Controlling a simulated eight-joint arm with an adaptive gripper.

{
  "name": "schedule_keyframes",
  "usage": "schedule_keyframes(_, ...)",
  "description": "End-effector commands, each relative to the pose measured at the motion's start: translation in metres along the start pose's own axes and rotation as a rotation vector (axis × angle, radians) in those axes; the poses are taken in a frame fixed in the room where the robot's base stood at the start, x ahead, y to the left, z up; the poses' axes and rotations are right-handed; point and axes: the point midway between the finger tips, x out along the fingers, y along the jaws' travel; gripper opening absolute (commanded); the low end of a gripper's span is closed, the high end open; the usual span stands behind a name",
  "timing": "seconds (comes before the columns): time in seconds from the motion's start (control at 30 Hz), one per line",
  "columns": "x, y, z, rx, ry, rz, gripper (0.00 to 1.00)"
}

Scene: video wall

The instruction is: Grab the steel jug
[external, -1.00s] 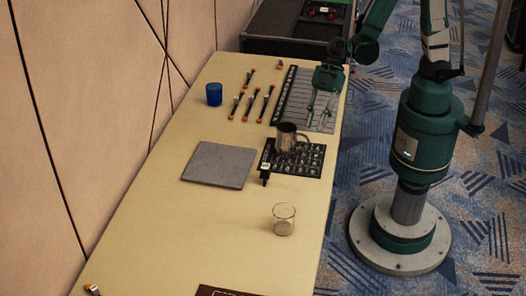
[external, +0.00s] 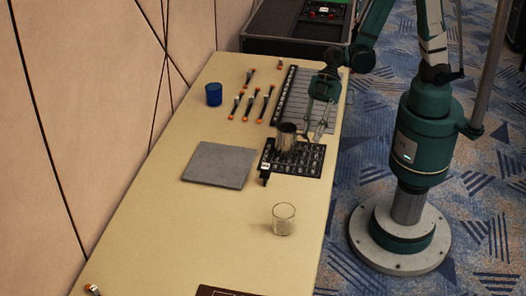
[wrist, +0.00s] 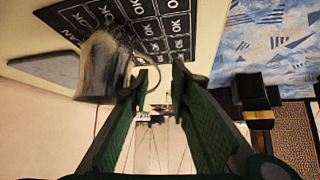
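The steel jug (external: 286,138) stands upright on a black patterned mat (external: 309,163) near the right edge of the table. In the wrist view the jug (wrist: 98,68) is at the left, with its thin handle toward the space between my fingers. My gripper (external: 320,122) is just to the right of the jug and a little behind it in the external view. In the wrist view my gripper (wrist: 157,85) has its two green fingers apart with nothing between them. The jug's body lies outside the left finger.
A grey slab (external: 219,165) lies left of the mat, a clear glass (external: 284,219) stands in front, and a blue cup (external: 213,94) is at the back left. Several orange-ended sticks (external: 252,104) and a grey slatted panel (external: 295,95) lie behind.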

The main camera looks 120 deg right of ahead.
Motion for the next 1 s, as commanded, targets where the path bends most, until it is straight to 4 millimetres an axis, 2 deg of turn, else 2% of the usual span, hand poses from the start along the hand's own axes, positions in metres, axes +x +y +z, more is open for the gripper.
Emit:
schedule_keyframes(0.1,0.014,0.0,0.001,-0.001,0.0,0.0,0.2)
schedule_keyframes(0.3,0.026,0.001,0.0,-0.001,0.0,0.0,0.2)
schedule_keyframes(0.9,0.027,0.001,0.0,0.0,0.0,0.001,0.2)
schedule_keyframes(1.0,0.027,0.001,0.0,0.0,0.0,0.001,0.09)
